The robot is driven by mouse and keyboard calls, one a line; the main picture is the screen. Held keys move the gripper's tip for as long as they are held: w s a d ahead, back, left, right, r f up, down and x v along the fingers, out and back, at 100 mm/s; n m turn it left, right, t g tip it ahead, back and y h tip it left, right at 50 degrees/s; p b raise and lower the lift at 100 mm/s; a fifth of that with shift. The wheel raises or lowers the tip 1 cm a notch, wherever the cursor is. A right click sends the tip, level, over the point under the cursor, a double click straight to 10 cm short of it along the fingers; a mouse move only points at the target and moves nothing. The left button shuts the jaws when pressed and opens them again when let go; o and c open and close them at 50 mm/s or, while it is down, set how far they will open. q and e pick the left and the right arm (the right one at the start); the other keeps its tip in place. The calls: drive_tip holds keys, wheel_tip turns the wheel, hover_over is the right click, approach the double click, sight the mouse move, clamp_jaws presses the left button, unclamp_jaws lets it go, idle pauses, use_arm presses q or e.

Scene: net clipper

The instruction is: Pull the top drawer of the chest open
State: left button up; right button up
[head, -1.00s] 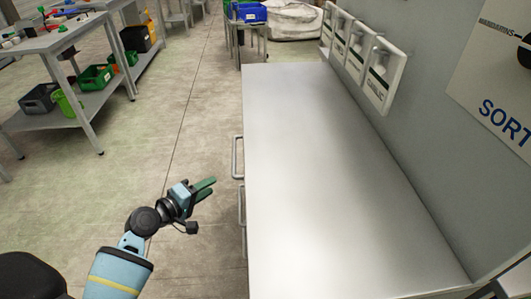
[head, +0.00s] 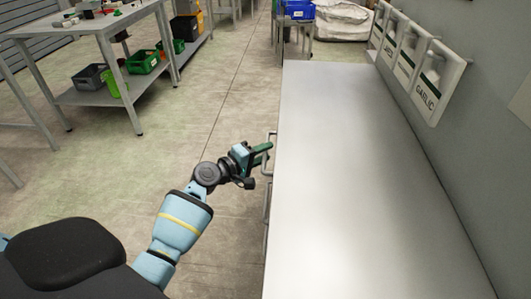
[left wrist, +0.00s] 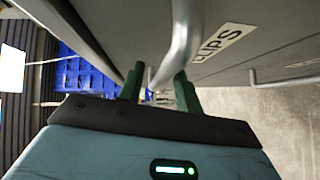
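The chest (head: 340,180) shows its pale grey top in the head view, with two bar handles on its left side, a farther one (head: 270,139) and a nearer one (head: 266,215). My left gripper (head: 262,154) is at the farther handle. In the left wrist view its green fingers (left wrist: 158,88) are apart, and the grey handle (left wrist: 181,45) runs down between them. I cannot tell whether they touch it. A label (left wrist: 222,42) reading partly "LIPS" is on the front beside this handle. No drawer looks pulled out. My right gripper is out of view.
A second handle (left wrist: 285,78) shows at right in the left wrist view. A workbench (head: 105,22) with bins stands at the back left. White bins (head: 435,85) hang on the right wall. The floor (head: 195,125) left of the chest is clear.

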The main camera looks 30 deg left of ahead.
use_arm(q)
drive_tip(key=shift+w+d, duration=0.2)
drive_tip(key=shift+w, duration=0.25)
clamp_jaws()
drive_tip(key=shift+a, duration=0.1)
drive_tip(key=s+a+b, duration=0.4)
drive_tip(key=s+a, duration=0.1)
drive_tip(key=a, duration=0.5)
drive_tip(key=s+a+b, duration=0.4)
drive_tip(key=s+a, duration=0.1)
drive_tip(key=a, duration=0.6)
drive_tip(key=shift+s, duration=0.15)
